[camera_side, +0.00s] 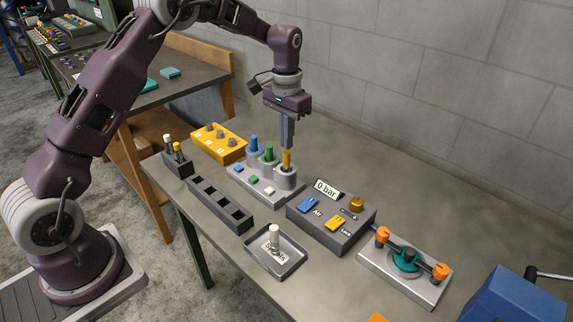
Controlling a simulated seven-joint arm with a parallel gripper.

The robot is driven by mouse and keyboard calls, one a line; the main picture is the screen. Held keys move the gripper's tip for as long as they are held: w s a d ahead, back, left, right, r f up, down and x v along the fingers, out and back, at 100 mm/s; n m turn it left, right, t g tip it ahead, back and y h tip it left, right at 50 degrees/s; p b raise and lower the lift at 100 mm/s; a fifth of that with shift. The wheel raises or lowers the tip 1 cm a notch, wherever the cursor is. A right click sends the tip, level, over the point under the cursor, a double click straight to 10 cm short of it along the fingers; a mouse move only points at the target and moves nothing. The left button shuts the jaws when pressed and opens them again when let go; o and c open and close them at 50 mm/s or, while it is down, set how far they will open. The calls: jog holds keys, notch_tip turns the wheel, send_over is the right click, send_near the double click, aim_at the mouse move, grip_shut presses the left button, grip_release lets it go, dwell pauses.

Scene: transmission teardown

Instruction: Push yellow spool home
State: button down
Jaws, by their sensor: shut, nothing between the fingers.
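The yellow spool (287,158) stands upright in the rightmost of three grey cylinders on a light grey block (262,189). Its upper part sticks out above the cylinder rim. My gripper (287,146) is shut and points straight down, with its fingertips at or just above the top of the yellow spool. I cannot tell whether they touch. A green spool (269,152) and a blue spool (254,143) stand in the other two cylinders to the left.
A dark slotted rack (219,203), a tray (276,262) with a white-topped part, and a grey control box (330,224) stand in front. A yellow block (218,143) is behind left. An orange-handled fixture (405,268) is at right. Free bench lies behind the box.

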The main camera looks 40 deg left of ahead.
aim_at(287, 153)
jog(key=shift+f, duration=0.15)
dwell(0.5)
jog(key=shift+f, duration=1.4)
notch_tip(287, 153, up, 9)
dwell(0.9)
jog(key=shift+r, duration=0.1)
